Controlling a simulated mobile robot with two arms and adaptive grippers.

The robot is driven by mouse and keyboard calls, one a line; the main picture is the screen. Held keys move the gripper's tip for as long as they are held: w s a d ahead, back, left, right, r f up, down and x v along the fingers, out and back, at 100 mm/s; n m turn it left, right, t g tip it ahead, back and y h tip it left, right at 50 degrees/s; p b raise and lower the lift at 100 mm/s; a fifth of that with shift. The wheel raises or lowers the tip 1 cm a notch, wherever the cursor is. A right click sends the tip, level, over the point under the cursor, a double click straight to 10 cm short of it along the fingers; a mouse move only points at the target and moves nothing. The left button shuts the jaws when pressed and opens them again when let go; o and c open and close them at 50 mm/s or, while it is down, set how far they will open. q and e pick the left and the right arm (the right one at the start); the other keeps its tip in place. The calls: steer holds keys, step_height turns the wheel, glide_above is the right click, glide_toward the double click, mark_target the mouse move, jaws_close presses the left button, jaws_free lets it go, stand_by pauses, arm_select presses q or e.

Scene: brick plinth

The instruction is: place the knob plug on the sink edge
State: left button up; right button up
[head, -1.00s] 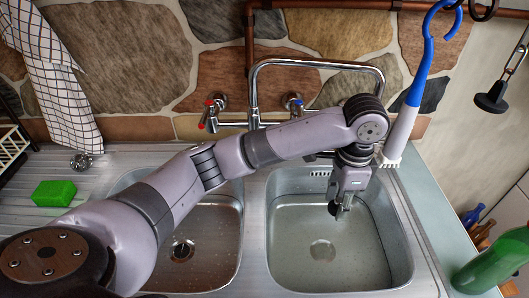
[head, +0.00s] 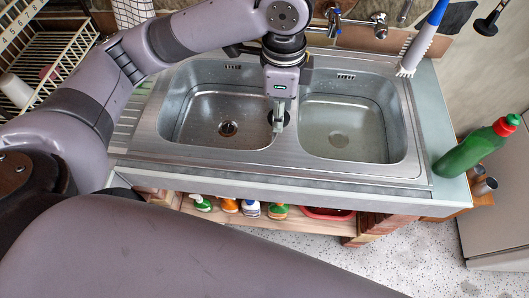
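My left gripper (head: 279,124) hangs fingers down over the divider between the two basins of the steel sink (head: 390,170). Its fingers look closed on a small dark round piece, which seems to be the knob plug (head: 271,117). The piece is partly hidden by the fingers, and I cannot tell whether it touches the steel. The left basin has a dark drain (head: 228,128); the right basin has a pale drain (head: 338,139). My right gripper is out of view.
A tap (head: 333,20) stands behind the sink. A white-and-blue brush (head: 418,48) is at the back right corner, a green bottle (head: 472,152) at the right. A dish rack (head: 48,62) is at the left. Several bottles stand on the shelf (head: 315,226) below. The front rim is clear.

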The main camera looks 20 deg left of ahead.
arm_select(q)
glide_above(275, 162)
step_height(275, 162, down, 14)
steer(key=shift+s+f+p, duration=0.1)
steer(key=shift+s+p, duration=0.05)
steer(key=shift+p, duration=0.15)
steer(key=shift+f, duration=0.65)
step_height(275, 162, down, 4)
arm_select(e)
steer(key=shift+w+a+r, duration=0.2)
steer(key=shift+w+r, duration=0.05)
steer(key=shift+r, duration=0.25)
arm_select(q)
steer(key=shift+f, duration=0.1)
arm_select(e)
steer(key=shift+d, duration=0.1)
arm_select(q)
steer(key=o, duration=1.1)
